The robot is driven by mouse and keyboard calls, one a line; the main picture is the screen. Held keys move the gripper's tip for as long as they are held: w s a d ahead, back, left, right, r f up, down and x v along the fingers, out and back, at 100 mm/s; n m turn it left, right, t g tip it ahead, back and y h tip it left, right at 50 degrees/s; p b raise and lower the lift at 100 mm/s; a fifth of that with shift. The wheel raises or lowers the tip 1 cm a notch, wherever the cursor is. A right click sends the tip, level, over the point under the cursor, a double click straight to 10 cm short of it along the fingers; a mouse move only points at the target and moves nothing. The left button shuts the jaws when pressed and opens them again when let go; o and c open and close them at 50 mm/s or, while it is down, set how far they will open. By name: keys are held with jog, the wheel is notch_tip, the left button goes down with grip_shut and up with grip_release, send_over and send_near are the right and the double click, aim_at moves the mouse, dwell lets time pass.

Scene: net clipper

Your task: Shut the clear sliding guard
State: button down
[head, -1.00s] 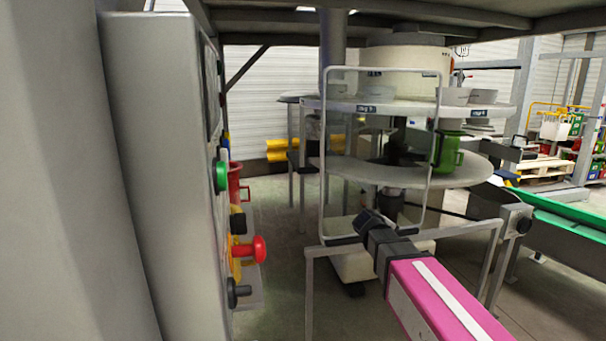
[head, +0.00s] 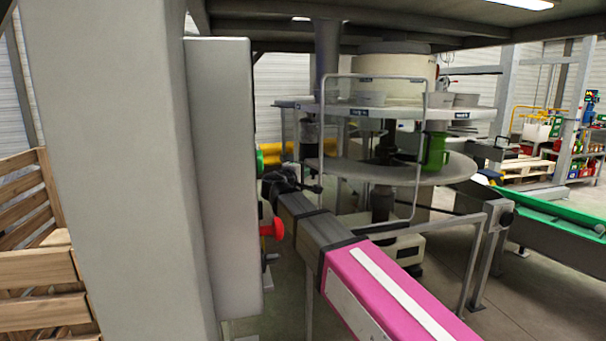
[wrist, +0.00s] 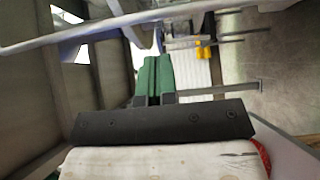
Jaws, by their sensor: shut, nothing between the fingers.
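The clear guard (head: 375,78) stands upright in the head view as a thin pale frame with rounded corners. It is in front of the round two-level machine table (head: 375,114), and I see the table through it. My gripper (head: 280,181) is left of the guard's frame, close to the control box. Its fingertips are hard to make out in the head view. In the wrist view the green fingers of my gripper (wrist: 152,76) are together, with nothing between them. A pale bar (wrist: 100,31) crosses the top of the wrist view; I cannot tell whether it is the guard.
A grey control box (head: 222,180) with a green button (head: 261,158) and a red knob (head: 271,229) stands left of my arm. A green mug (head: 435,150) is on the lower table. A green conveyor (head: 550,215) runs at the right.

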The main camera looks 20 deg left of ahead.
aim_at(417, 158)
jog(key=x, duration=0.7)
jog(key=shift+w, duration=0.3)
jog(key=shift+d, duration=0.2)
jog(key=w+d, duration=0.7)
jog(key=d, duration=0.5)
jog(key=w+d, duration=0.8)
jog(key=d, duration=0.4)
jog(key=w+d, duration=0.7)
jog(key=d, duration=0.5)
jog(key=shift+w+d, duration=0.3)
jog(key=shift+w, duration=0.05)
jog(key=shift+w+d, duration=0.1)
jog(key=shift+d, duration=0.15)
jog(key=shift+d, duration=0.1)
